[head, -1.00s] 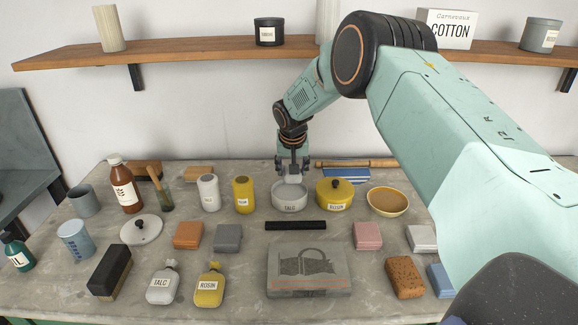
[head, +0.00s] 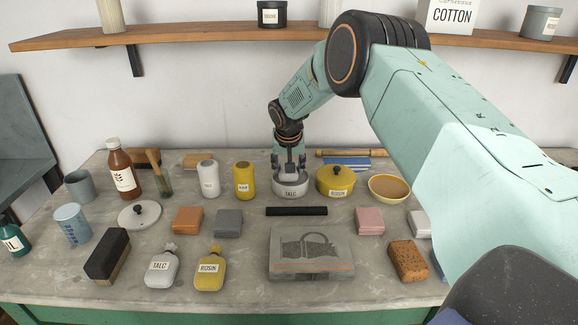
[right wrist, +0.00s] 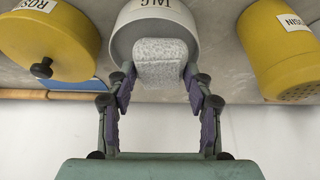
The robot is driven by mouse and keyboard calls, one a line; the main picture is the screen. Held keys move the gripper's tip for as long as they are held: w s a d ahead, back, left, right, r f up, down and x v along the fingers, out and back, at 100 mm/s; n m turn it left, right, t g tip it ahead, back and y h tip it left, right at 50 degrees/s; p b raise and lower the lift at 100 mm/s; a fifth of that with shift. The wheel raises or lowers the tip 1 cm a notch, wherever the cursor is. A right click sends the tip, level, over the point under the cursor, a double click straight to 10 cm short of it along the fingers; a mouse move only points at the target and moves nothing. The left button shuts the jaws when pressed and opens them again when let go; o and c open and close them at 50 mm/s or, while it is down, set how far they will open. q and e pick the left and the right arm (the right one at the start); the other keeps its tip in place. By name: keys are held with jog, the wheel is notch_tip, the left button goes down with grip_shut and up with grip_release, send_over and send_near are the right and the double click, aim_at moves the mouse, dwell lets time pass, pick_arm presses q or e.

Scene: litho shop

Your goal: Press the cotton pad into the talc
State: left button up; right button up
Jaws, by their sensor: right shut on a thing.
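The talc bowl (head: 291,190) is a pale grey open bowl labelled TALC, standing at the back middle of the bench. My right gripper (head: 289,172) points down over it. In the right wrist view the gripper (right wrist: 160,78) is shut on the cotton pad (right wrist: 160,62), a whitish textured block. The pad is at the bowl (right wrist: 125,42), its lower part inside the rim. Whether it touches the talc is hidden. My left gripper is not in view.
The yellow rosin pot (head: 335,182) with its lid stands close right of the bowl, and a yellow shaker (head: 244,180) stands to its left. A black bar (head: 296,211) lies in front. A grey stone (head: 311,252) with a basket drawing lies nearer.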

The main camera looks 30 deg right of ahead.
jog(key=shift+w+d+f, duration=0.1)
jog(key=shift+d+f, duration=0.3)
jog(key=shift+d, duration=0.2)
jog(key=shift+s+a+r, duration=0.15)
jog(key=shift+s+a, duration=0.05)
jog(key=shift+a, duration=0.05)
jog(key=shift+w+a, duration=0.1)
jog(key=shift+a, duration=0.1)
jog(key=shift+d+f, duration=0.35)
jog(key=shift+f, duration=0.05)
jog(key=shift+a+r, duration=0.1)
jog(key=shift+a, duration=0.2)
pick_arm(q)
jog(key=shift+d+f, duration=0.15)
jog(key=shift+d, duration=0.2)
pick_arm(e)
jog(key=shift+d+f, duration=0.2)
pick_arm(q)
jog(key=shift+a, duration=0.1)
pick_arm(e)
jog(key=shift+a, duration=0.1)
